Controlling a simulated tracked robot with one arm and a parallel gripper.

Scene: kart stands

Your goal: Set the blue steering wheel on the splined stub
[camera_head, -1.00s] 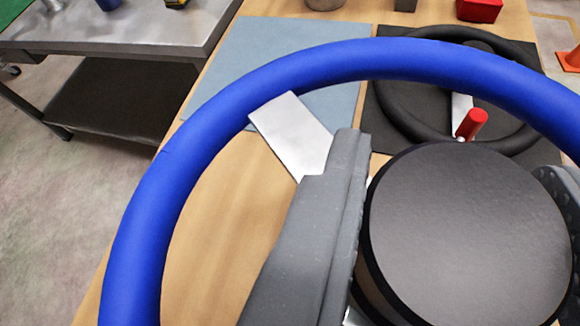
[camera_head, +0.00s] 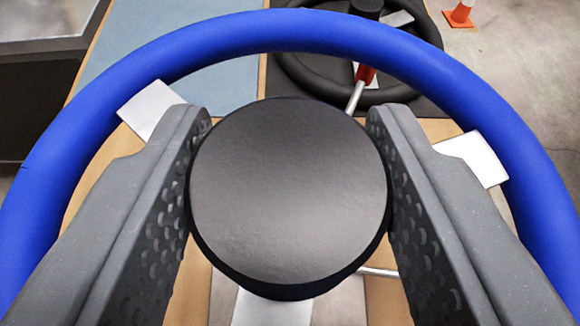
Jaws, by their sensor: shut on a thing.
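The blue steering wheel (camera_head: 290,32) fills most of the view, with its rim arching across the top and down both sides. Pale spokes show at left and right, with another pale piece below. My gripper (camera_head: 288,125) is shut on the wheel's round black hub (camera_head: 288,205), one grey finger pressed against each side. The wheel is held above the wooden table top. I cannot make out the splined stub; the hub and fingers hide what lies behind them.
A black steering wheel (camera_head: 300,78) lies on a dark mat beyond the blue rim. A red-handled piece with a metal shaft (camera_head: 365,76) shows inside the rim. A blue-grey mat (camera_head: 160,38) is at upper left, a metal bench (camera_head: 40,30) farther left, an orange cone (camera_head: 461,14) at upper right.

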